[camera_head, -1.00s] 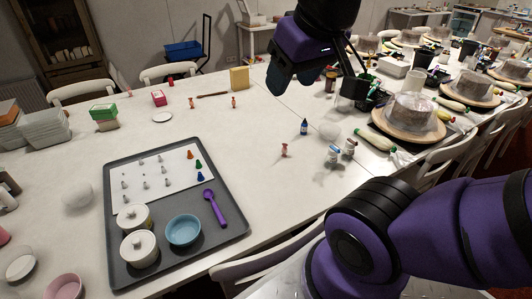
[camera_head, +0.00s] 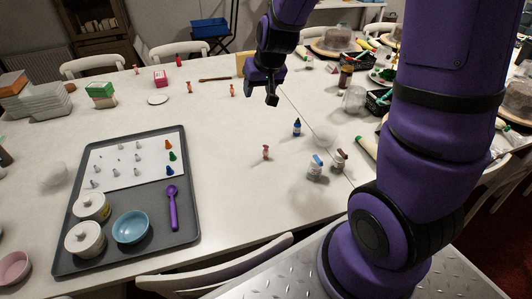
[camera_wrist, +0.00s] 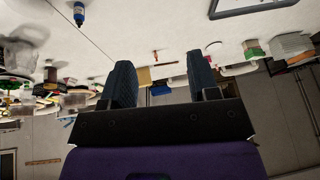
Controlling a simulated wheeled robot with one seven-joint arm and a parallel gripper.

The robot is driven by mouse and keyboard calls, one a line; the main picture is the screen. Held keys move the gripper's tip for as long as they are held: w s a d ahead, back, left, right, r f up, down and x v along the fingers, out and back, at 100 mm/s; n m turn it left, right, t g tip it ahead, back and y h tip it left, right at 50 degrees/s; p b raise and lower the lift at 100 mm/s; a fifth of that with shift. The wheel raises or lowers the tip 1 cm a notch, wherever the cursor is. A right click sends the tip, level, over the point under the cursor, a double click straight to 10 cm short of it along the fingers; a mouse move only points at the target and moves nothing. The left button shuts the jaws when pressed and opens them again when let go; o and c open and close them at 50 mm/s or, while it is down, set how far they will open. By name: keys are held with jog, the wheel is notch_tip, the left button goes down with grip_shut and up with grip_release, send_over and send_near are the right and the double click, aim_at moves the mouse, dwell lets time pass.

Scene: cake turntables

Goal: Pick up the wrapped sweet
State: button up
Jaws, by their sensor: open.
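Several small pinkish-orange pieces that look like wrapped sweets stand on the white table. One sweet (camera_head: 266,152) is nearest, in the middle of the table. Another sweet (camera_head: 232,90) and a third (camera_head: 189,87) stand farther back. Which one the task means I cannot tell. My gripper (camera_head: 262,96) is open and empty above the table, just right of the back sweet in the picture and beyond the nearest one. In the wrist view my gripper (camera_wrist: 162,82) shows two separate dark fingers with nothing between them; no sweet is clearly made out there.
A grey tray (camera_head: 183,225) with bowls and a purple spoon (camera_head: 173,207) lies at left. A blue bottle (camera_head: 297,128) and two small bottles, one blue-capped (camera_head: 316,168), stand right of the nearest sweet. A brown stick (camera_head: 215,79) lies behind. The centre table is mostly clear.

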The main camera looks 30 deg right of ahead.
jog(key=w+d+f+m, duration=0.1)
jog(key=w+f, duration=0.1)
jog(key=f, duration=0.5)
jog(key=w+d+f, duration=0.2)
jog(key=f, duration=0.4)
jog(key=m+g+h, duration=0.1)
jog(key=h, duration=0.1)
send_near(266, 151)
jog(key=f, duration=0.1)
jog(key=x, duration=0.4)
jog(key=shift+a+f, duration=0.15)
jog(key=shift+f, duration=0.25)
jog(key=shift+w+d+x, duration=0.15)
jog(key=shift+x, duration=1.25)
jog(key=shift+w+d+x, duration=0.15)
jog(key=shift+w+x, duration=0.05)
jog(key=shift+x, duration=1.15)
jog(key=shift+r, duration=0.15)
jog(key=shift+c, duration=0.2)
jog(key=c, duration=1)
